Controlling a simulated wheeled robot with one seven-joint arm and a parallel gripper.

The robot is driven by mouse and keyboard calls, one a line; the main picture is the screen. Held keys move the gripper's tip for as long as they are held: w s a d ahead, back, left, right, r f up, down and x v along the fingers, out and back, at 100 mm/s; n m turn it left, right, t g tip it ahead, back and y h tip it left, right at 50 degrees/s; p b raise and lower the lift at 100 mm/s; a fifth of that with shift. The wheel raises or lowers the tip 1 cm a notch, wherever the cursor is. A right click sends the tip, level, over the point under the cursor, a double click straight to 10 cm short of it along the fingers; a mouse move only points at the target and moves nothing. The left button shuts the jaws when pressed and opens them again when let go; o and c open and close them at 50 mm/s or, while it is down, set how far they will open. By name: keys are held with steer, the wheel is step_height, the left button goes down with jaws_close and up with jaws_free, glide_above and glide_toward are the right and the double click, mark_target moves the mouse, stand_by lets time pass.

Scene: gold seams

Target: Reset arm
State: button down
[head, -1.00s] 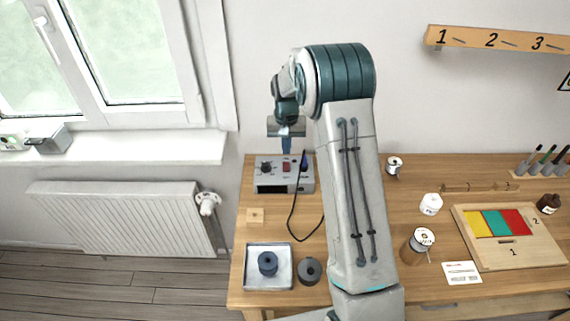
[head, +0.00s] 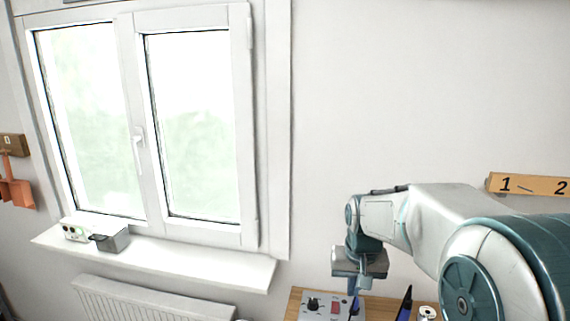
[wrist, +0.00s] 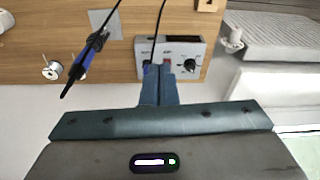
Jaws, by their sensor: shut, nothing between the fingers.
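My arm stretches in from the right in the head view, bent with its wrist pointing down. My gripper (head: 354,288) is above the grey control box at the back left of the wooden table. In the wrist view my gripper (wrist: 158,72) shows as two blue fingers pressed together, shut and empty. The control box (head: 325,306) has a black knob and a red switch. It also shows beyond the fingertips in the wrist view (wrist: 190,50); I cannot tell the exact gap.
A blue-and-black pen-like tool (wrist: 85,62) with a cable stands beside the box. The table (wrist: 60,30) also holds a small white-topped pot (wrist: 52,70). A window (head: 190,120), sill (head: 180,264) and radiator (head: 150,300) are at left. A numbered wall rack (head: 530,185) is at right.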

steer(key=s+r+n+t+b, duration=0.1)
steer(key=s+t, duration=0.1)
steer(key=s, duration=1.7)
steer(key=shift+s, duration=0.2)
